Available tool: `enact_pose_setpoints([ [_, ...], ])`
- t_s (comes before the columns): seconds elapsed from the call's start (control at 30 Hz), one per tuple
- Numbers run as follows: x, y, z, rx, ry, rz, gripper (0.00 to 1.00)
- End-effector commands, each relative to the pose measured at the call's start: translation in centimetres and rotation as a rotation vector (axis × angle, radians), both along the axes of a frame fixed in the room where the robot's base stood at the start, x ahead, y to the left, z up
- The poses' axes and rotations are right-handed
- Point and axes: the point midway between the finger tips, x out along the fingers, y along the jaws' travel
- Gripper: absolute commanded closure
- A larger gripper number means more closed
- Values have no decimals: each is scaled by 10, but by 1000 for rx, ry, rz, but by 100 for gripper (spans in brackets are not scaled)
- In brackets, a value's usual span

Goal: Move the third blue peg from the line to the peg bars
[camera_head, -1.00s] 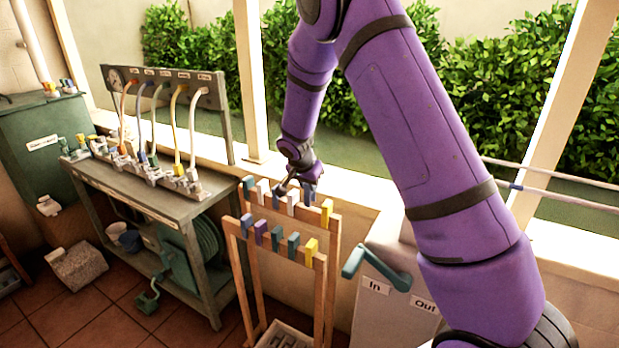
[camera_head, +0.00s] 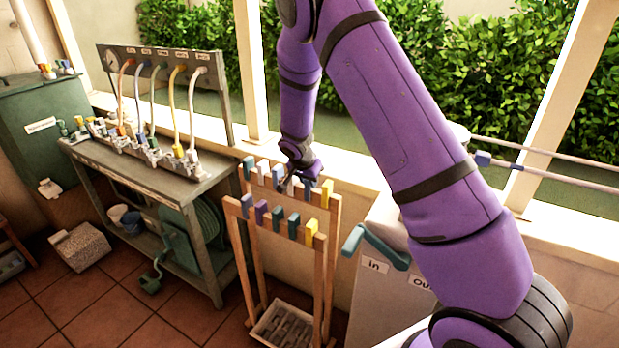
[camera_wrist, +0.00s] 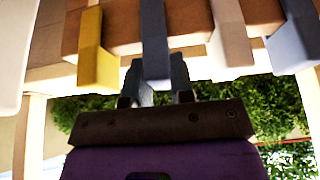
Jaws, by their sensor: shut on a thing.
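The peg bars are a wooden rack with a rear bar and a front bar (camera_head: 269,224), both carrying clipped pegs. My gripper (camera_head: 304,181) is at the rear bar, from the hedge side. In the wrist view my gripper (camera_wrist: 155,80) has its two fingers on either side of the lower end of a blue peg (camera_wrist: 154,35) and is shut on it. That blue peg (camera_head: 308,187) sits at the rear bar, between a yellow peg (camera_head: 326,194) and a white peg. Another blue peg stands beyond the white one. The clothes line (camera_head: 560,180) runs at the right.
A washing-type box labelled In and Out with a teal handle (camera_head: 375,248) stands right of the rack. A grey bench (camera_head: 185,180) with hoses is at the left. A tray (camera_head: 285,328) lies under the rack. A post (camera_head: 250,70) rises behind it.

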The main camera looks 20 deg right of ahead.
Motion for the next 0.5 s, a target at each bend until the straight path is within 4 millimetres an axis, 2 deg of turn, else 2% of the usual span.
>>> enact_pose_setpoints([
  [0.17, 0, 0, 0, 0, 0, 0, 100],
  [0.2, 0, 0, 0, 0, 0, 0, 71],
  [0.3, 0, 0, 0, 0, 0, 0, 48],
  [0.5, 0, 0, 0, 0, 0, 0, 48],
])
